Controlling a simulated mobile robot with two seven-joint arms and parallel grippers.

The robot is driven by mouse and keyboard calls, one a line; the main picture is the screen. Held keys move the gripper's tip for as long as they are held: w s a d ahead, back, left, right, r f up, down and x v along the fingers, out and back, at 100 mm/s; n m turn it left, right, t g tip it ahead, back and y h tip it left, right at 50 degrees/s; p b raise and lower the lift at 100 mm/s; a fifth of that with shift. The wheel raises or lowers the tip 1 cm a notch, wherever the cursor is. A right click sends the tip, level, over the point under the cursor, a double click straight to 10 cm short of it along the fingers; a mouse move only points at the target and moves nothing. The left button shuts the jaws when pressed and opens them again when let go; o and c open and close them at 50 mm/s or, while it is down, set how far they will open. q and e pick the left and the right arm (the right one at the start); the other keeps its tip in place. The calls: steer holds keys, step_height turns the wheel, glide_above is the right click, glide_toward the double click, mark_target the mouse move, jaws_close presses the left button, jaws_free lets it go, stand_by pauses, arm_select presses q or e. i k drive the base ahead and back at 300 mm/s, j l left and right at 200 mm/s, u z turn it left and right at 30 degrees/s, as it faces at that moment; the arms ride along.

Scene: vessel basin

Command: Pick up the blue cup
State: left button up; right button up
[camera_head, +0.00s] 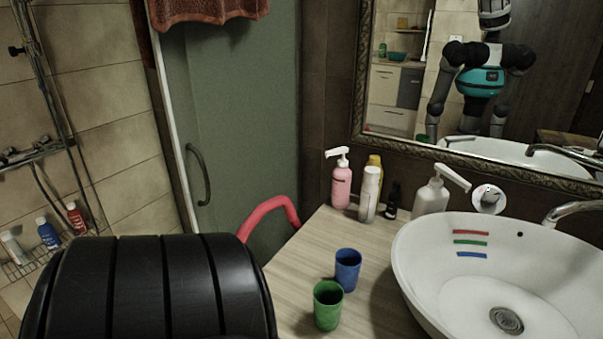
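The blue cup (347,269) stands upright on the light wooden counter (290,262), just left of the white basin. A green cup (327,305) stands upright in front of it and slightly left, close beside it or touching; I cannot tell which. The green cup's rim overlaps the lower left of the blue cup in the picture. Neither of my grippers shows directly in this view. A large black rounded part, likely one of my own arm links, fills the lower left and hides what lies behind it.
The white basin (420,285) takes the right of the counter, with a tap (575,210) behind. A pink pump bottle (341,186), a white pump bottle (432,196) and smaller bottles line the back. A red curved bar (268,212) rises at the counter's left edge.

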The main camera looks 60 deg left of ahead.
mark_target(347, 277)
steer(key=u, duration=1.75)
steer(key=i+j+u, duration=0.1)
steer(key=j, duration=0.2)
